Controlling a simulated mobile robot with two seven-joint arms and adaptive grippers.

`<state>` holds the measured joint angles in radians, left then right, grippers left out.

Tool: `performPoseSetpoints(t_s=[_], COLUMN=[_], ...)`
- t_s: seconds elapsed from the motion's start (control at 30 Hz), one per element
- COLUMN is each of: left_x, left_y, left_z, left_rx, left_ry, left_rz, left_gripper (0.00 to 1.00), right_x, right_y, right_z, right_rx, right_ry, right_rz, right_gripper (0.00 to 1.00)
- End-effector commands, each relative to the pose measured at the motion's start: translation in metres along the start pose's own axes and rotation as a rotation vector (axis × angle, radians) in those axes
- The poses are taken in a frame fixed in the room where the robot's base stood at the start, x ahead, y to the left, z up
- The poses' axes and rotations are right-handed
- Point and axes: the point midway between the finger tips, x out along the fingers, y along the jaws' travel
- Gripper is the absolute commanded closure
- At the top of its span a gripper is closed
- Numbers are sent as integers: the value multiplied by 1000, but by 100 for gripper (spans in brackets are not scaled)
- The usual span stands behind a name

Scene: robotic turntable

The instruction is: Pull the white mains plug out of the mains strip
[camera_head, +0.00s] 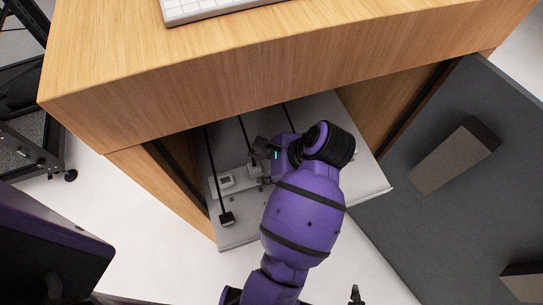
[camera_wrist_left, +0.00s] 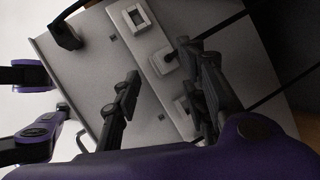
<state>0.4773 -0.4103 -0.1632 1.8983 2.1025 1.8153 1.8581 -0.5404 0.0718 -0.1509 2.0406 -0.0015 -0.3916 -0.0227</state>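The white mains strip (camera_head: 224,182) lies on the pale shelf inside the cabinet; it also shows in the left wrist view (camera_wrist_left: 119,22), with an empty-looking socket at one end. The white mains plug (camera_wrist_left: 165,61) sits on the strip with a black cable leaving it; it shows small in the head view (camera_head: 254,169). My left gripper (camera_head: 264,152) is over the strip. In the left wrist view its two black fingers (camera_wrist_left: 165,98) are apart, with nothing between them touching both. A dark tip at the head view's bottom edge may be my right gripper (camera_head: 355,295); its opening is unclear.
A black plug (camera_head: 227,218) on a cable lies loose on the shelf (camera_head: 240,237). Other black cables run down from the back. The wooden cabinet top (camera_head: 250,55) overhangs the opening. A dark door panel (camera_head: 440,205) lies open at right.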

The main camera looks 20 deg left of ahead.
Motion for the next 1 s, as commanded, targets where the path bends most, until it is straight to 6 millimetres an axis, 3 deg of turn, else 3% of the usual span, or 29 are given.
performPoseSetpoints(t_s=[0.3, 0.7, 1.0], left_x=[44, 52, 52], left_y=[0, 0, 0], left_z=[0, 0, 0], left_rx=[1, 1, 1], left_ry=[-1, 0, -1], left_rz=[1, 0, 1], left_gripper=[61, 61, 100], right_x=[-2, 3, 0], right_y=[0, -1, 0], right_z=[-3, -15, -10], right_rx=[0, -2, -1], right_ry=[5, 27, 18], right_rz=[1, -3, -1], right_gripper=[100, 100, 100])
